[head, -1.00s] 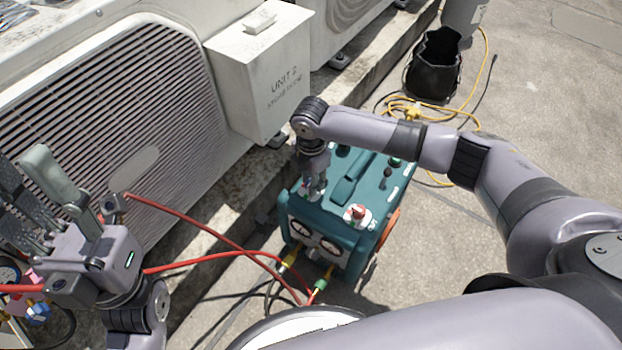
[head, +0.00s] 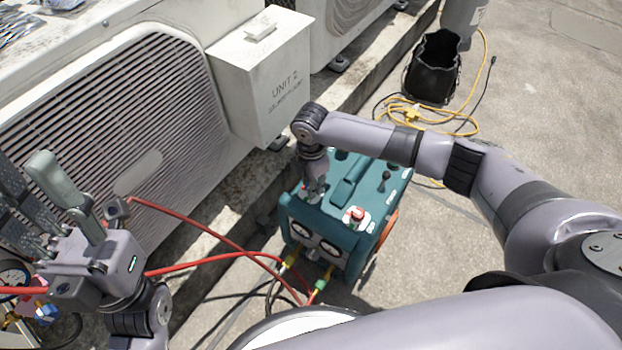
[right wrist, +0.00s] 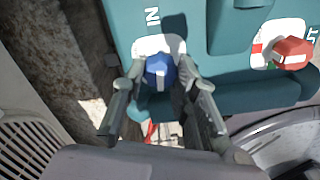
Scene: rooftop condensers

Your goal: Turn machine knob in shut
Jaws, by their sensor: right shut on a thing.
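The teal machine (head: 372,208) stands on the ground, with two round gauges on its front. My right gripper (head: 314,192) reaches down onto its top at the left corner. In the right wrist view the blue knob (right wrist: 160,72), with a white stripe, sits beside the "IN" label (right wrist: 153,17). My right gripper (right wrist: 160,80) has one finger on each side of this knob and is shut on it. A red knob (right wrist: 293,52) sits to the right, by a partly cut-off label. My left gripper (head: 28,170) is raised at the far left, fingers apart and empty.
Red hoses (head: 200,233) run from the left to the machine's front. A condenser (head: 120,130) and a grey "UNIT 2" box (head: 262,75) stand behind. A black bag (head: 433,70) and yellow cord (head: 478,110) lie at the back right.

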